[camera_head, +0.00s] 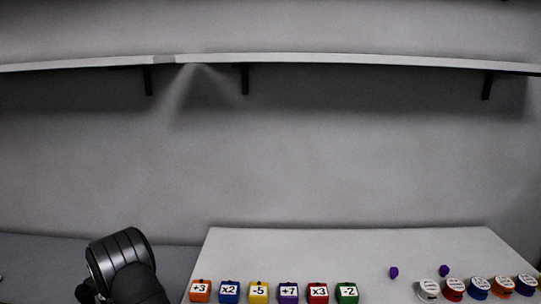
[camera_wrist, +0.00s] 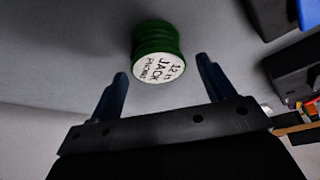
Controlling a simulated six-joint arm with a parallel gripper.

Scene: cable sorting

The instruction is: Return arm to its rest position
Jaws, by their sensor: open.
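My gripper (camera_wrist: 159,88) shows in the wrist view with its two dark fingers apart and nothing between them. A green spool (camera_wrist: 158,42) with a white label, partly readable as "JACK", sits on a grey surface beyond the fingertips, apart from them. In the head view part of my arm is at the bottom left, beside the white board; my gripper's fingers do not show there.
In the head view, coloured blocks with number labels, such as the yellow one (camera_head: 258,292), line the front of a white board (camera_head: 350,243). Several labelled spools (camera_head: 453,288) and two small purple pieces (camera_head: 394,272) are at right. A shelf (camera_head: 330,59) runs above.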

